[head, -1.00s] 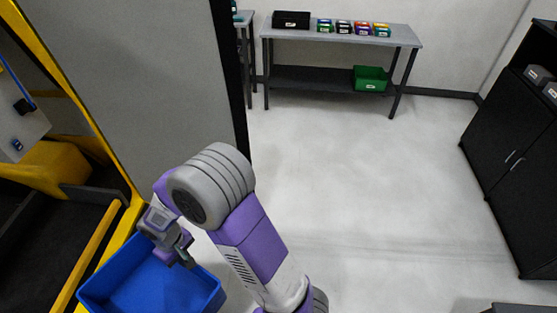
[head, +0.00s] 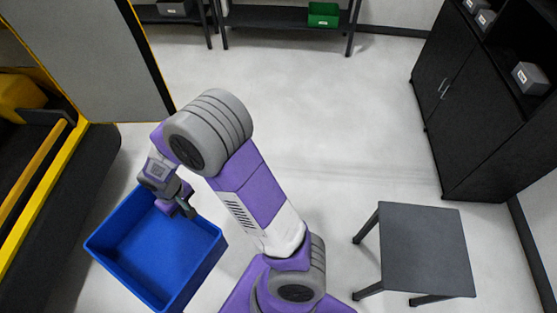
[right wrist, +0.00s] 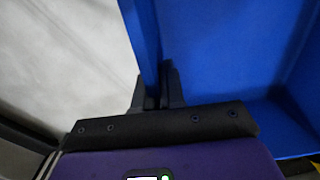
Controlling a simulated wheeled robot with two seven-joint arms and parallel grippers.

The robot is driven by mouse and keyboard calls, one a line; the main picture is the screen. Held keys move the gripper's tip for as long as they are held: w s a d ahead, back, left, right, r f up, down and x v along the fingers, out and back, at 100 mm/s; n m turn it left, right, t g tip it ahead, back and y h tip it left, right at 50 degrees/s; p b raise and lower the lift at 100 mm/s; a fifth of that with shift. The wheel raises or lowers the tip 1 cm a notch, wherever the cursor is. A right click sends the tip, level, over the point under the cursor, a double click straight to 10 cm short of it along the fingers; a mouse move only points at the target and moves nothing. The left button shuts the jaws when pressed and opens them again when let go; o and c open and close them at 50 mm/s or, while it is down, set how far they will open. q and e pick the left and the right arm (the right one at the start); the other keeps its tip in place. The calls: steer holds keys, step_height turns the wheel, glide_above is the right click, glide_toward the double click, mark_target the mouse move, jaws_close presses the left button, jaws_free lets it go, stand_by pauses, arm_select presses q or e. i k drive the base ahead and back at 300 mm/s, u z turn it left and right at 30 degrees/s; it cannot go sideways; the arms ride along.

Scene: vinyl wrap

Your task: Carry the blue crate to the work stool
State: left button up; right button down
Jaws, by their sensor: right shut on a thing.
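The blue crate (head: 150,250) is at the lower left of the head view, open side up and empty as far as I see. My right gripper (head: 187,208) is at its upper right wall. In the right wrist view the fingers (right wrist: 158,92) are shut on the crate's wall (right wrist: 145,40), with the crate's inside to the right. The work stool (head: 425,245), with a flat dark square top and dark legs, stands at the lower right, apart from the crate. Its top is bare. My left gripper is not in view.
A black cabinet (head: 480,100) with grey bins stands at the right. A dark shelf with a green bin (head: 323,14) is at the back. A yellow-framed machine (head: 50,165) is at the left. The pale floor (head: 330,130) between is clear.

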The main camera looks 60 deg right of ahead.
mark_target(427, 252)
steer(key=k, duration=0.45)
steer(key=z, duration=2.85)
steer(key=i, duration=0.5)
steer(key=z, duration=0.05)
